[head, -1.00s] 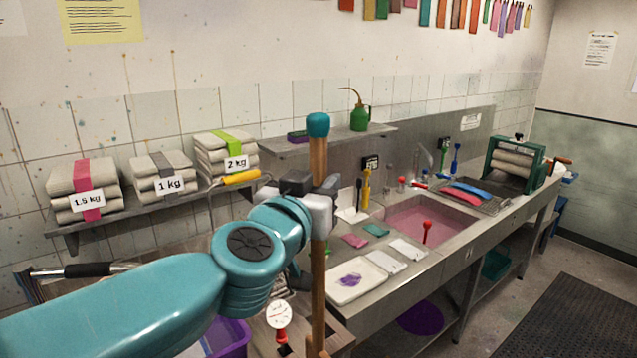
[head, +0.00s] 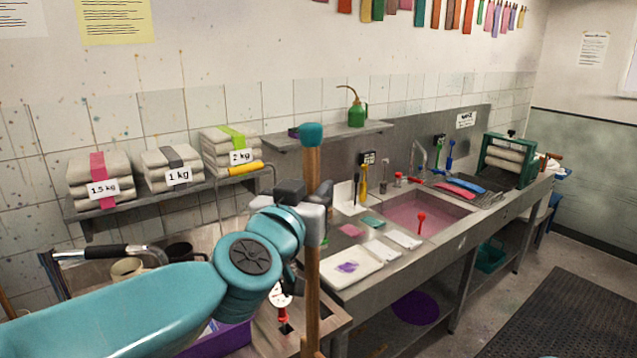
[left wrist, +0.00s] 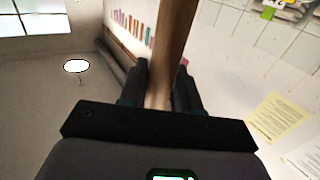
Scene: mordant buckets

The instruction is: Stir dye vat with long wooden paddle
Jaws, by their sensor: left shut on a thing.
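A long wooden paddle (head: 313,250) with a teal cap on its top end stands nearly upright in the head view. My left gripper (head: 315,205) is shut around its shaft below the cap. In the left wrist view the shaft (left wrist: 171,50) runs between the dark fingers of my left gripper (left wrist: 160,95). The paddle's lower end is out of the picture. A sink of pink liquid (head: 415,212) is set in the steel counter to the right of the paddle; whether it is the dye vat I cannot tell. My right gripper is not in view.
A wall shelf (head: 140,208) at the left holds folded cloth stacks labelled 1.5 kg, 1 kg and 2 kg. A white tray (head: 350,268) lies on the counter just right of the paddle. A green roller wringer (head: 512,160) stands at the far right end.

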